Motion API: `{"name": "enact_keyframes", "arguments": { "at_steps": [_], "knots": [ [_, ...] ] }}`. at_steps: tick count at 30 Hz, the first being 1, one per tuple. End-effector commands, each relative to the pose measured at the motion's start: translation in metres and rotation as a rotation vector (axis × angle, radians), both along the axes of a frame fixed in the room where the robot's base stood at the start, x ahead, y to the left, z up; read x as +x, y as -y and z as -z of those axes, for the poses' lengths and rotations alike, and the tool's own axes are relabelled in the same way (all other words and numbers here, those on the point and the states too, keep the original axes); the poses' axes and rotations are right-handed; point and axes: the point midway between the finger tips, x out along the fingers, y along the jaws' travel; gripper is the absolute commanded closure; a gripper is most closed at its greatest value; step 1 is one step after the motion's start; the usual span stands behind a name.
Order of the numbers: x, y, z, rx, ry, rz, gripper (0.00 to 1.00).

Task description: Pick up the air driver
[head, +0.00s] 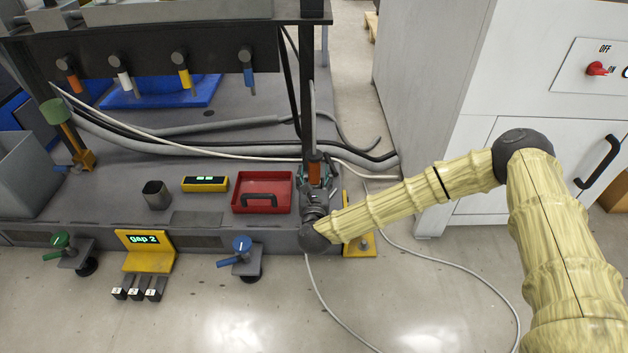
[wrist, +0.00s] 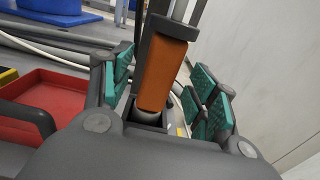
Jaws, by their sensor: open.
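The orange-gripped tool, which I take to be the air driver (head: 315,169), stands upright at the front right corner of the grey bench, beside the black post. In the wrist view its orange grip (wrist: 165,72) has a dark grey upper part, and its lower end is at a dark square holder (wrist: 147,118). My gripper (head: 317,183) is open, with green-padded fingers on either side of the orange grip. In the wrist view my gripper (wrist: 160,88) shows gaps between both pads and the grip. How deep the tool sits in the holder is hidden.
A red tray (head: 283,206) lies just left of my gripper, with a yellow box (head: 205,184) and a dark cup (head: 156,196) further left. Hoses (head: 240,150) run behind. Several coloured-grip tools hang from the rack (head: 150,65). A white cabinet (head: 480,120) stands right.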

Motion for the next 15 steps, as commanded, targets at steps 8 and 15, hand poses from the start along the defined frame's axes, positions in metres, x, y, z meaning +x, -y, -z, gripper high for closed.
{"name": "enact_keyframes", "arguments": {
  "at_steps": [8,15],
  "knots": [
    [0.032,0.000,0.000,0.000,0.002,0.000,0.41],
    [0.035,0.000,-0.002,0.000,0.000,-0.001,0.41]
  ]
}}
